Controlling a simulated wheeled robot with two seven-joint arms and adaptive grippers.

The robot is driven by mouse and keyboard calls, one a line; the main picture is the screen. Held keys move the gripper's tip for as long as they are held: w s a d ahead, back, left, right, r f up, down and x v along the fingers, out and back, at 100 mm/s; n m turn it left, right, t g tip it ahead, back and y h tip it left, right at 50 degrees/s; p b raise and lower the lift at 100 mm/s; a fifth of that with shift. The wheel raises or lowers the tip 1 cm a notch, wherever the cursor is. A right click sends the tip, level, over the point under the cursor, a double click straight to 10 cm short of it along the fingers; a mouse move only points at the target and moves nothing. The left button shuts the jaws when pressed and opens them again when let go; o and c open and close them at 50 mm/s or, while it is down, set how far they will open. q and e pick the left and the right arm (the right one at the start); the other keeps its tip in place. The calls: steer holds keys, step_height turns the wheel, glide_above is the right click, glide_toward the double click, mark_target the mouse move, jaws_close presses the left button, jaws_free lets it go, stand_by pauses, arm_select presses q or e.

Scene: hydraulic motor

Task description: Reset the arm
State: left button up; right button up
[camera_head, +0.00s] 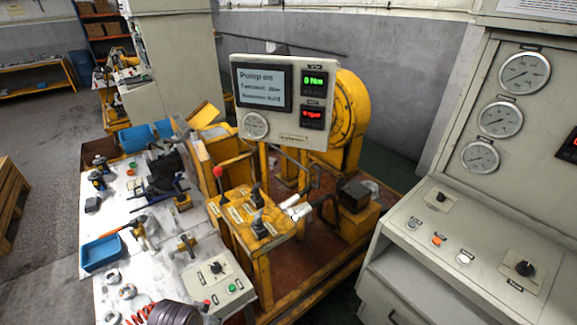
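Neither of my arms shows clearly, and I see no gripper in the head view. The yellow hydraulic test stand (262,285) stands in the middle, with control levers (257,222) on its top, one of them with a red knob (218,172). A display panel (285,100) above it reads "Pump on". Its upper readout is green and its lower one red. A white and black fitting (295,211) is beside the levers.
A workbench (105,232) at the left holds tools, a blue tray (100,253), rings and a switch box (218,280). A grey ribbed part (172,314) is cut off at the bottom. A grey console (455,240) with gauges (500,119) stands at the right. Open floor (42,135) lies at the far left.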

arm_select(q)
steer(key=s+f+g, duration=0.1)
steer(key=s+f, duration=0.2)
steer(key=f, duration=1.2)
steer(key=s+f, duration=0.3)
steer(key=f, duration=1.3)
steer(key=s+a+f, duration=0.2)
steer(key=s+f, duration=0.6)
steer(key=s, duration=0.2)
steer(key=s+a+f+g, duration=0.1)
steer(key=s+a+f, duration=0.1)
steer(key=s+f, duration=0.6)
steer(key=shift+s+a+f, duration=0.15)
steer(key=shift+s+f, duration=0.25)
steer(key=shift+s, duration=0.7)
